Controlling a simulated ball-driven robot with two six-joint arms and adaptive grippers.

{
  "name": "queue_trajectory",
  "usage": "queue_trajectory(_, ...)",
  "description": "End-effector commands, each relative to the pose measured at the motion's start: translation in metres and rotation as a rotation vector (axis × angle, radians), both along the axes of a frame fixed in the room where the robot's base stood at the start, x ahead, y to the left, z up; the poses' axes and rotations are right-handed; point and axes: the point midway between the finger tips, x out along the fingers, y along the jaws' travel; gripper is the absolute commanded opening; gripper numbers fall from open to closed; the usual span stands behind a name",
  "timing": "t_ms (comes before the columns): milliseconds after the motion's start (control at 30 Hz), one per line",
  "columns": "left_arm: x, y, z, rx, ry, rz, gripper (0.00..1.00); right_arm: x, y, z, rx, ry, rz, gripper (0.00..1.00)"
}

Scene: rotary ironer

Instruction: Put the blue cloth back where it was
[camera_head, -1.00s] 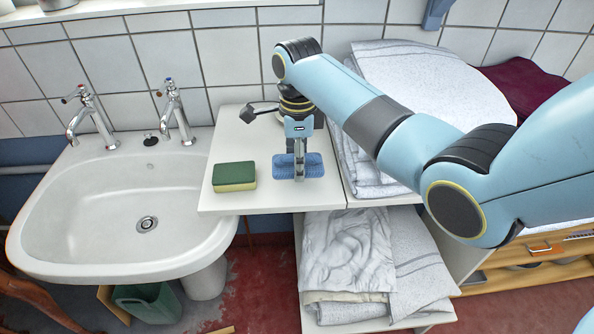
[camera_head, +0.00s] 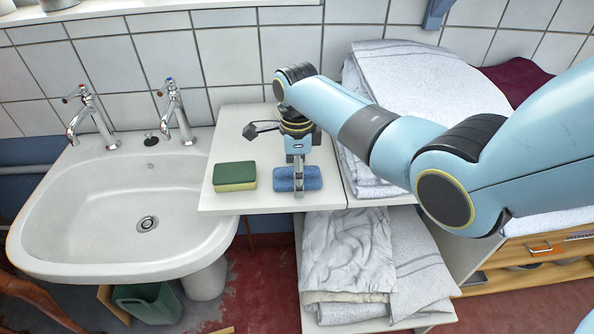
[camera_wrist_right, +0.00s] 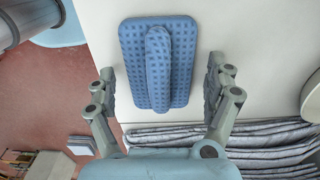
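The blue cloth (camera_head: 313,178) appears to lie on the white shelf top (camera_head: 258,204), to the right of the sponge. In the right wrist view the cloth (camera_wrist_right: 182,88) is a checked rectangle with a raised fold along its middle. My right gripper (camera_head: 298,182) points down over the cloth. In the right wrist view this gripper (camera_wrist_right: 160,78) is open, one finger on each side of the cloth, with small gaps visible. In the head view the near finger hides part of the cloth. My left gripper is not in view.
A green and yellow sponge (camera_head: 235,176) lies to the left of the cloth. A washbasin (camera_head: 120,250) with two taps stands at the left. Folded white linen (camera_head: 430,85) is stacked at the right, and more linen (camera_head: 345,250) lies on the lower shelf. Tiles stand behind.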

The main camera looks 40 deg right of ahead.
Motion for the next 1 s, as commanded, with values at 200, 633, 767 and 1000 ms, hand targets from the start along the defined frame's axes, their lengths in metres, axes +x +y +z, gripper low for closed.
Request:
queue_trajectory(200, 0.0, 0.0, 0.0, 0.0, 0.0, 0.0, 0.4, 0.0, 0.0, 0.0, 0.0, 0.0, 0.0, 0.87)
queue_trajectory(633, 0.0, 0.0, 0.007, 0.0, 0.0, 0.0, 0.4, 0.001, 0.0, 0.068, -0.001, -0.004, 0.0, 0.87)
queue_trajectory(767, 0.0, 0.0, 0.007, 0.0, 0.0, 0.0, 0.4, 0.001, 0.0, 0.094, -0.001, -0.003, 0.0, 0.87)
queue_trajectory(1000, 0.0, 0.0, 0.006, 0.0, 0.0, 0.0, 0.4, 0.001, 0.0, 0.121, 0.0, -0.001, 0.0, 0.87)
